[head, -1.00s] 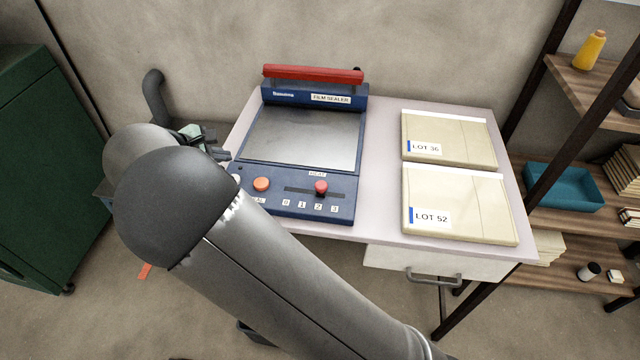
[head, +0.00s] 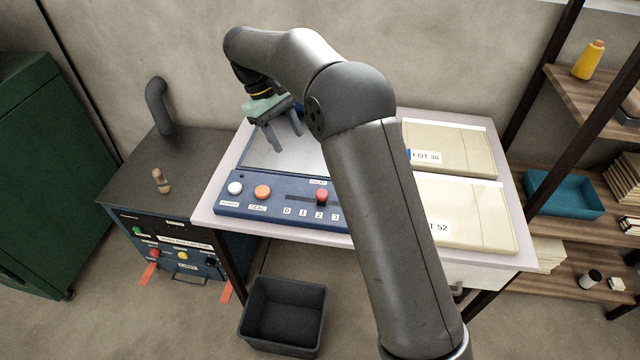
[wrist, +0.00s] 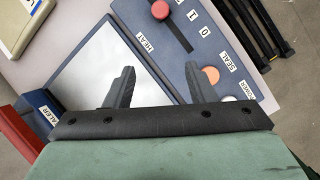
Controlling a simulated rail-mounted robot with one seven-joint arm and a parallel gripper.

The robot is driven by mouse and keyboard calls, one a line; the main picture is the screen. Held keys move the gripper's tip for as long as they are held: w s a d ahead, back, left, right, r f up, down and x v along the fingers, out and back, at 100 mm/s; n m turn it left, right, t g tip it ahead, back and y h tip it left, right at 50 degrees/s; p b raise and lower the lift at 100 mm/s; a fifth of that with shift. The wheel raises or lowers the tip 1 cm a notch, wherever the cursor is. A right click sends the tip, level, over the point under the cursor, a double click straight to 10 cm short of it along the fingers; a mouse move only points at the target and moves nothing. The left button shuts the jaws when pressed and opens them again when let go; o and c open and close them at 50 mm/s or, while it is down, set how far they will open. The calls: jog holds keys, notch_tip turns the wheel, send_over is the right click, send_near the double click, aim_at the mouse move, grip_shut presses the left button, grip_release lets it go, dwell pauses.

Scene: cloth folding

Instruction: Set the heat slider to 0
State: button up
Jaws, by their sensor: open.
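The heat slider has a red knob (head: 321,196) in a dark slot on the blue front panel of the film sealer (head: 228,206). The knob stands by the 2 mark; the 0 mark (head: 287,211) is to its left. In the wrist view the knob (wrist: 160,9) is at the top edge, with the slot (wrist: 180,35) running down right from it. My gripper (head: 285,140) is open and empty above the grey sealing plate, behind the slider and apart from it. In the wrist view its fingers (wrist: 160,72) point toward the panel.
An orange seal button (head: 263,192) and a white power button (head: 235,188) sit left of the slider. My arm hides the sealer's right side and its red handle (wrist: 18,132). Cream packets (head: 465,210) lie at right. A black bin (head: 284,345) stands below.

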jog(key=d+r+m+g+y, duration=0.1)
jog(key=d+r+m, duration=0.1)
jog(key=d+r, duration=0.15)
send_near(322, 193)
jog(key=shift+y, duration=0.3)
jog(key=x, duration=0.8)
jog(key=shift+w+d, duration=0.15)
jog(key=shift+d, duration=0.05)
